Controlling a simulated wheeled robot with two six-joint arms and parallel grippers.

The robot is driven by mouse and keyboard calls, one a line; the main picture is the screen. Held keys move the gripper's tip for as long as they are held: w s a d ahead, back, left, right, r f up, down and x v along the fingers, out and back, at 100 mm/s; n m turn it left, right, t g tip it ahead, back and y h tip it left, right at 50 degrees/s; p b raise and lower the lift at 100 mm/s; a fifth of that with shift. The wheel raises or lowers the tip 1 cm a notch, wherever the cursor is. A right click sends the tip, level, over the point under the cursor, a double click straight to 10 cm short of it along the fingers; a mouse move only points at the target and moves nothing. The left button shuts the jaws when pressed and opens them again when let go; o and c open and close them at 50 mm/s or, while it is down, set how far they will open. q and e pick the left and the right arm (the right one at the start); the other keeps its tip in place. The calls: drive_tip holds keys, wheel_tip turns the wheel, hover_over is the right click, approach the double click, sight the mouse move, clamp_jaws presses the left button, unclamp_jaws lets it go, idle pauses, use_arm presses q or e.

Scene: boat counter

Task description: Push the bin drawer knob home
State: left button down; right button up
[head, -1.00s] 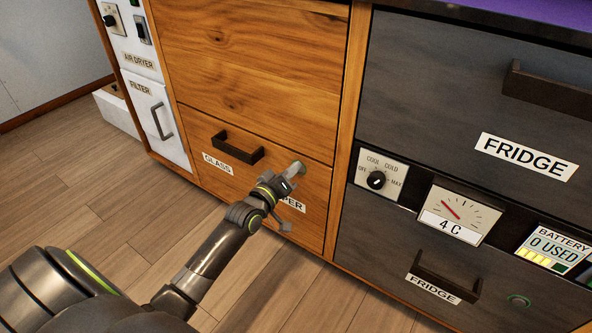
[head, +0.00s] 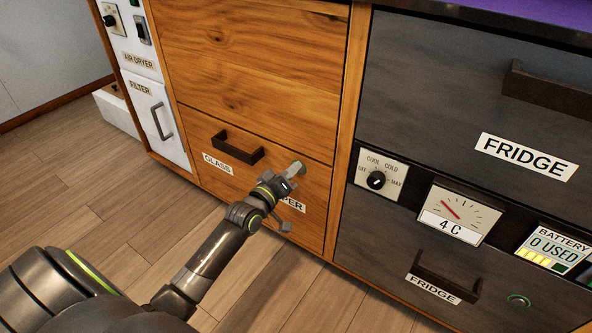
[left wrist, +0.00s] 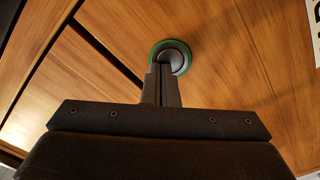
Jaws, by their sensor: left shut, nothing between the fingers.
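The bin drawer (head: 235,190) is a wooden front with labels, one reading GLASS and one partly covered ending in PER. Its round grey knob (left wrist: 177,58) with a green ring around it shows in the left wrist view. In the head view the knob (head: 300,166) is partly behind my left gripper (head: 291,175). The gripper is shut and empty. In the left wrist view its fingertips (left wrist: 162,72) overlap the knob's lower left face and look to be at or against it; exact contact is hard to tell. My right gripper is not in view.
A dark bar handle (head: 238,147) sticks out of the same drawer, left of my gripper. Dark fridge drawers (head: 450,80) with a dial (head: 376,180) and gauge stand to the right. A white filter door (head: 156,115) is at the left. The wooden floor (head: 110,200) in front is clear.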

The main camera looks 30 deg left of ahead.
use_arm(q)
drive_tip(key=shift+s, duration=0.1)
idle(0.4)
drive_tip(key=s+p, duration=0.1)
drive_tip(key=s, duration=0.5)
drive_tip(key=shift+a, duration=0.25)
idle(0.6)
drive_tip(key=shift+s, duration=0.1)
